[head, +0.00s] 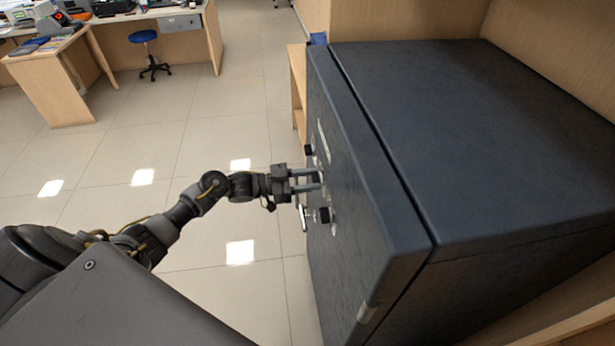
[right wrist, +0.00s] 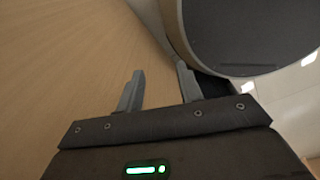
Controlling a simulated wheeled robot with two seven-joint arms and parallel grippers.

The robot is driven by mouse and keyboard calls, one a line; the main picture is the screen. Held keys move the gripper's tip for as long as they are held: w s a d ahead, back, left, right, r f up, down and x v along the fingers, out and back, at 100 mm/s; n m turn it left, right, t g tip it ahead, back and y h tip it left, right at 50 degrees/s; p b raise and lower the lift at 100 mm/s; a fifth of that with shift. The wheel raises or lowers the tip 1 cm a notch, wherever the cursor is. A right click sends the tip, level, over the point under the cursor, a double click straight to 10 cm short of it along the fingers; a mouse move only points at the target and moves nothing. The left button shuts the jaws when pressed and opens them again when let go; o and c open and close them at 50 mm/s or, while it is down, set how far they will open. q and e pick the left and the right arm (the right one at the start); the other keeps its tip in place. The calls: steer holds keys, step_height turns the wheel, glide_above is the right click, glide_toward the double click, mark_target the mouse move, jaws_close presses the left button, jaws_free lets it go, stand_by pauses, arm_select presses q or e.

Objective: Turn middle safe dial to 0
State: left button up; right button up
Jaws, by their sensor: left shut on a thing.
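The dark safe (head: 480,130) stands at the right of the head view, its door (head: 355,190) facing left. My left gripper (head: 319,180) reaches the door from the left, one finger above the other. It is shut on the middle safe dial, which the fingers mostly hide; its number cannot be read. A black dial (head: 308,150) shows beyond the gripper and another black dial (head: 324,215) on the near side. My right gripper (right wrist: 160,72) shows in the right wrist view, its fingers apart with nothing between them.
A metal handle (head: 304,217) sticks out from the door close below my left gripper. Wooden panels (head: 560,40) enclose the safe. Tiled floor (head: 180,150) is clear to the left. A desk (head: 55,75) and blue stool (head: 146,40) stand far off.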

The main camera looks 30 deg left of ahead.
arm_select(q)
steer(key=shift+s+d+f+n, duration=0.1)
steer(key=shift+s+f+n, duration=0.05)
steer(key=shift+f+n, duration=0.15)
stand_by(0.4)
steer(key=o, duration=1)
steer(key=shift+r, duration=0.15)
steer(key=shift+b+v, duration=1.65)
steer(key=shift+v, duration=3.7)
